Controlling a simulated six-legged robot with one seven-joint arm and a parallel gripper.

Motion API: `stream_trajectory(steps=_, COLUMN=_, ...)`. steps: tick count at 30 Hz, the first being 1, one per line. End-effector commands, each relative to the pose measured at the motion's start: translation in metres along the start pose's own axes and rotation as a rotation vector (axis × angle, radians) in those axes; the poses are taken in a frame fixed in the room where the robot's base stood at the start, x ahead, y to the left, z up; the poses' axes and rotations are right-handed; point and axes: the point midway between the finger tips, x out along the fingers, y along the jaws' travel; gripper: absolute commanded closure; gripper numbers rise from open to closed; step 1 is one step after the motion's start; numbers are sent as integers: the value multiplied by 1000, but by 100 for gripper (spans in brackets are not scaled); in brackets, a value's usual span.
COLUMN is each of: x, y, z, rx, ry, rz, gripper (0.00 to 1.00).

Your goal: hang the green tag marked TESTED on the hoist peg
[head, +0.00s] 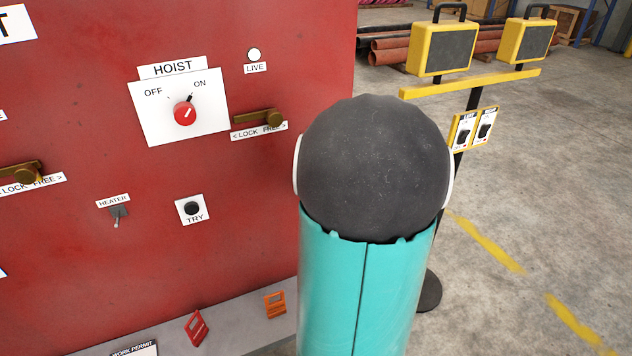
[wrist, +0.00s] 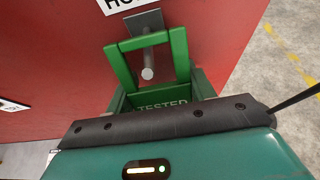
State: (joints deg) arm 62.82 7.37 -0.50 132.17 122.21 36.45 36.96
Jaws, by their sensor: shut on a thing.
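In the wrist view the green tag (wrist: 180,90) has an open rectangular frame at its top and TESTED on its lower body. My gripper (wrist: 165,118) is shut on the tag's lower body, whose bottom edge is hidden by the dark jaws. The grey metal hoist peg (wrist: 148,72) juts from a plate on the red panel, below a partly cut-off label. The peg's end shows inside the tag's frame opening, and the top bar crosses in front of its base. I cannot tell whether the bar rests on the peg. In the head view my arm hides tag, gripper and peg.
The red panel (head: 80,100) carries the HOIST switch (head: 185,113), turned toward ON, and a brass lock lever (head: 258,119). A red tag (head: 197,327) and an orange tag (head: 275,304) are on the ledge below. A yellow-topped stand (head: 470,83) is at right.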

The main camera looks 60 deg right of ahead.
Motion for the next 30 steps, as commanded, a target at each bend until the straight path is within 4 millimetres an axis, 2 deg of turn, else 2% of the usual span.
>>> stream_trajectory(steps=7, x=0, y=0, z=0, rx=0, ry=0, rz=-1, gripper=68)
stream_trajectory(steps=8, x=0, y=0, z=0, rx=0, ry=0, rz=-1, gripper=44)
stream_trajectory(steps=10, x=0, y=0, z=0, rx=0, ry=0, rz=-1, gripper=30)
stream_trajectory(steps=12, x=0, y=0, z=0, rx=0, ry=0, rz=-1, gripper=21)
stream_trajectory(steps=23, x=-4, y=1, z=0, rx=0, ry=0, rz=-2, gripper=21)
stream_trajectory(steps=26, x=-15, y=1, z=1, rx=0, ry=-2, rz=-3, gripper=21)
stream_trajectory(steps=30, x=-39, y=0, z=2, rx=-1, ry=-3, rz=-4, gripper=21)
